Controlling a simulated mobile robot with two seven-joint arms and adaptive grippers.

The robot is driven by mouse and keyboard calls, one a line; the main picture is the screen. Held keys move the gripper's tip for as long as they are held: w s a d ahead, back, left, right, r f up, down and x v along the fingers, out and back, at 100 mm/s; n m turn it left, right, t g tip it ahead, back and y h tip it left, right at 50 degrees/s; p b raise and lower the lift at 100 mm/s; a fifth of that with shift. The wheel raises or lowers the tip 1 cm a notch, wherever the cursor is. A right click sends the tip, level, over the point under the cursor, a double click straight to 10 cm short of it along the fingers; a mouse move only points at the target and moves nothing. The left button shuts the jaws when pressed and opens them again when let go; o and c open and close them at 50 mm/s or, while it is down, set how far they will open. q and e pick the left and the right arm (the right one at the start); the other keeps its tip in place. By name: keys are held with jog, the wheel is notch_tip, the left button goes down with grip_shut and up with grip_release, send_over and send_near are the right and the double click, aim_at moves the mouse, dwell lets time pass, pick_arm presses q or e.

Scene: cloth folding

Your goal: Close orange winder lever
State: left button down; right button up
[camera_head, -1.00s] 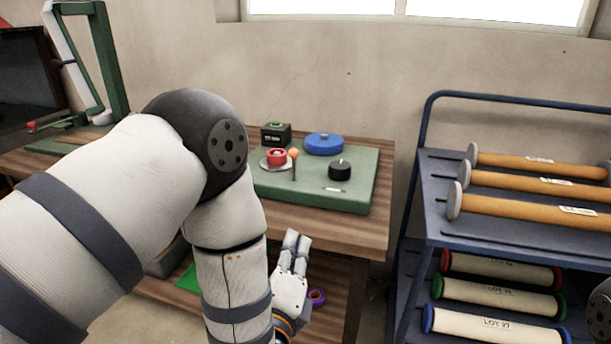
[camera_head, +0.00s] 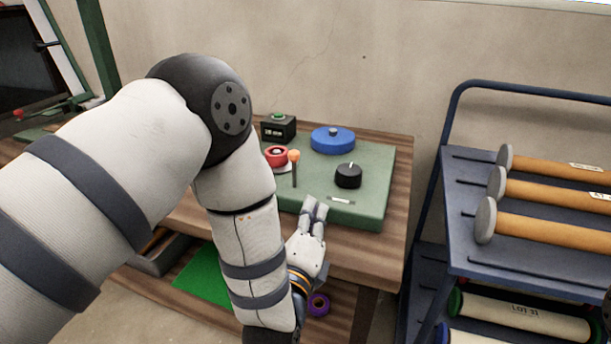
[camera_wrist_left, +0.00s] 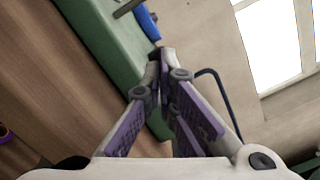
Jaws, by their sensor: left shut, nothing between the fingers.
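The orange winder lever (camera_head: 294,156) is a small orange ball on a thin dark upright stem, beside a red round part (camera_head: 275,155) on the green panel (camera_head: 372,209). My left gripper (camera_head: 315,206) is shut and empty at the panel's front edge, in front of the lever and apart from it. In the left wrist view its fingertips (camera_wrist_left: 161,58) meet beside the green panel edge (camera_wrist_left: 113,45); the orange ball does not show there. My left arm hides the panel's left part. My right gripper is not in view.
The panel also carries a blue disc (camera_head: 333,139), a black knob (camera_head: 348,175) and a black box with a green button (camera_head: 278,127). It lies on a wooden bench (camera_head: 390,240). A blue rack (camera_head: 540,245) with rollers stands at the right. A purple ring (camera_head: 318,305) is below.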

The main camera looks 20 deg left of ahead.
aim_at(319, 200)
pick_arm(q)
jog(key=w, duration=0.7)
jog(key=shift+w+a+r+b, duration=0.2)
jog(key=shift+w+a+b, duration=0.05)
jog(key=shift+a+b, duration=0.15)
jog(key=shift+w+a+r+p, duration=0.1)
jog(key=shift+a+r+p, duration=0.1)
jog(key=shift+a+r, duration=0.35)
jog(key=shift+a+r+p, duration=0.2)
jog(key=shift+a+r, duration=0.1)
jog(key=shift+a, duration=0.3)
jog(key=shift+a+r, duration=0.15)
jog(key=shift+a, duration=0.25)
jog(key=shift+w, duration=0.2)
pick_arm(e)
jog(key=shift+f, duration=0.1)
